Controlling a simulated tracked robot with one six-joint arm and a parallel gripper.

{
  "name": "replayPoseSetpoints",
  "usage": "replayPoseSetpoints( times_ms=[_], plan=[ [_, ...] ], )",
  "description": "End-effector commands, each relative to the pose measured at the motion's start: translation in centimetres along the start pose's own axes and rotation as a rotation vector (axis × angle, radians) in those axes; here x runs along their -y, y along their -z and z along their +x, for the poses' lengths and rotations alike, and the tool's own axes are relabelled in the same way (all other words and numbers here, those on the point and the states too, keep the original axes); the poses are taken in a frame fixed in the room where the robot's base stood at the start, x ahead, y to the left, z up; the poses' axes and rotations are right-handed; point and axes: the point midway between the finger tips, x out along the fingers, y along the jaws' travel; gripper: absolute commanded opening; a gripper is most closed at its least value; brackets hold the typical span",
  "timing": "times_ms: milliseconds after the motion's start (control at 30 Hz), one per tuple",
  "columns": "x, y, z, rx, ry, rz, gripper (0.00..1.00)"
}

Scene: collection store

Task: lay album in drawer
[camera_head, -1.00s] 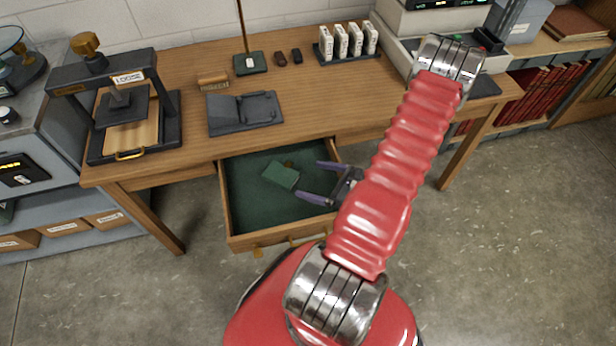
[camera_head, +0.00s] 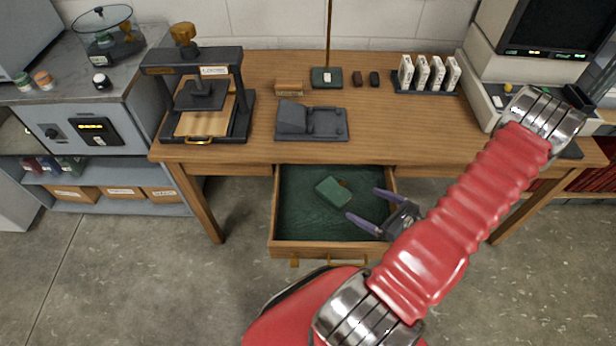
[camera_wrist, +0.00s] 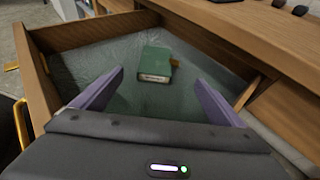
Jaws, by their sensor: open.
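The green album (camera_head: 334,191) lies in the open drawer (camera_head: 290,249), on its green lining, at a slant. In the wrist view the album (camera_wrist: 156,63) shows a pale label on its near edge and a small brownish piece at its right side. My gripper (camera_head: 370,208) is open and empty over the right part of the drawer, with its two purple fingers pointing toward the album. In the wrist view the fingers of my gripper (camera_wrist: 150,90) stand apart on either side, with the album beyond their tips and touching neither.
The wooden desk (camera_head: 240,150) overhangs the drawer. On it stand a press (camera_head: 205,95), a dark grey stand (camera_head: 310,122), a white-box rack (camera_head: 428,75) and a monitor (camera_head: 560,30) at right. Floor (camera_head: 120,270) at left front is clear.

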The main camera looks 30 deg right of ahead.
Motion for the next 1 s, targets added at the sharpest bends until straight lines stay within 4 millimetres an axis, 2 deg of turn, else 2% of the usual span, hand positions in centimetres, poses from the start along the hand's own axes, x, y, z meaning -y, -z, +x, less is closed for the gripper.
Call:
replayPoseSetpoints(
  times_ms=[167, 367, 700, 1000],
  plan=[
    [-0.4, -1.5, 0.4, -0.002, -0.040, -0.047, 0.93],
    [-2.0, -5.7, 1.5, -0.012, -0.168, -0.192, 0.93],
    [-7.4, -13.8, 2.9, -0.038, -0.448, -0.523, 0.93],
    [-12.7, -19.3, 2.8, -0.067, -0.675, -0.826, 0.93]
  ],
)
